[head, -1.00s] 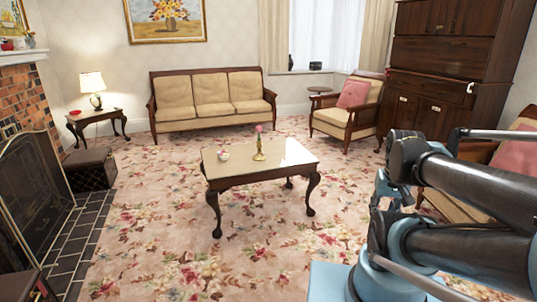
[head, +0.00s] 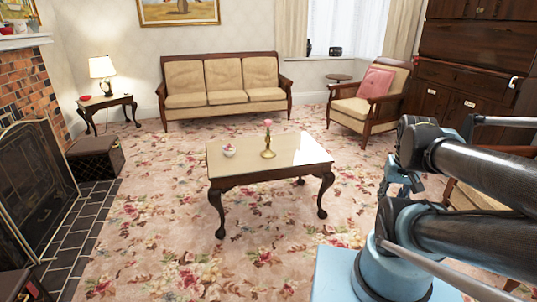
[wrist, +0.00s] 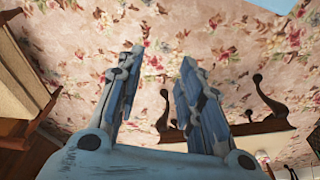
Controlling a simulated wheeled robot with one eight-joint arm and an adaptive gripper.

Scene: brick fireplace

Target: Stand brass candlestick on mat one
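I cannot make out a mat in either view. My gripper (wrist: 160,60) is open and empty in the wrist view, its two blue fingers apart over the flowered carpet. It is well away from the candlestick. The wrist view also shows the curved table legs (wrist: 262,95), upside down at the right.
Flowered carpet (head: 160,235) lies clear in front of the table. A sofa (head: 222,85) stands behind, an armchair (head: 368,100) at the back right. A lamp table (head: 105,102), a dark box (head: 95,158) and a fire screen (head: 35,195) are at the left.

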